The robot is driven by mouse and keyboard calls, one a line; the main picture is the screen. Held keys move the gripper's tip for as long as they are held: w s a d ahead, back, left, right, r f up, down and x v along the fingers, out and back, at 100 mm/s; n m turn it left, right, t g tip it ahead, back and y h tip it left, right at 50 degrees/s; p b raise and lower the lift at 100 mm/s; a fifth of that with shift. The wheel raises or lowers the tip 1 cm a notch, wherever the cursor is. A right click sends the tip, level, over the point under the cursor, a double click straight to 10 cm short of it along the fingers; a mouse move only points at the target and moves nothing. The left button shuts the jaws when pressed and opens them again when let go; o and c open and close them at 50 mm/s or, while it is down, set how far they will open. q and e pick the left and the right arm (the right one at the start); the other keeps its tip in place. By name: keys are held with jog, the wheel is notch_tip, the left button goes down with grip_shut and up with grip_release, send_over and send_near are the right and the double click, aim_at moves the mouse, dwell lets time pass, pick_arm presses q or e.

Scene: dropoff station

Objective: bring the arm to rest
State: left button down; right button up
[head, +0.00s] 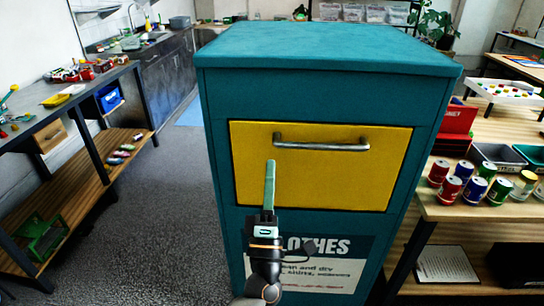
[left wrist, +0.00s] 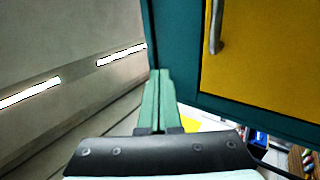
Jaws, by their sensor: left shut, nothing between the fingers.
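My left gripper (head: 270,163) points up in front of a tall teal clothes bin (head: 330,50), below and left of the metal handle (head: 322,144) on its yellow flap (head: 250,180). Its green fingers are together and hold nothing; they also show shut in the left wrist view (left wrist: 159,72). The flap looks closed. The handle (left wrist: 215,30) and flap (left wrist: 265,60) show at the upper right of the left wrist view, apart from the fingers. The gripper and forearm hide part of the bin's CLOTHES label (head: 330,247). My right gripper is not in view.
A wooden table (head: 470,207) with several cans (head: 450,188) and trays stands close on the right. A dark shelf bench (head: 95,85) with toys is on the left. Grey floor (head: 150,220) is clear between bench and bin.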

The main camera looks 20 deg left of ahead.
pick_arm(q)
jog(key=s+d+f+m+g+h, duration=0.3)
jog(key=f+m+h, duration=0.3)
jog(key=f+m, duration=0.3)
jog(key=s+d+f+m+g+h, duration=0.3)
jog(key=s+f+m+h, duration=0.15)
jog(key=f+m, duration=0.4)
jog(key=s+a+f+m+g, duration=0.1)
jog(key=s+f+m+g, duration=0.2)
jog(key=s+f, duration=0.4)
jog(key=s+a+f+m+g, duration=0.2)
jog(key=s+f+g, duration=0.3)
jog(key=f, duration=0.7)
jog(key=shift+s+a+f+m+g, duration=0.35)
jog(key=shift+s+m, duration=0.2)
jog(key=shift+s, duration=0.3)
jog(key=shift+r, duration=0.1)
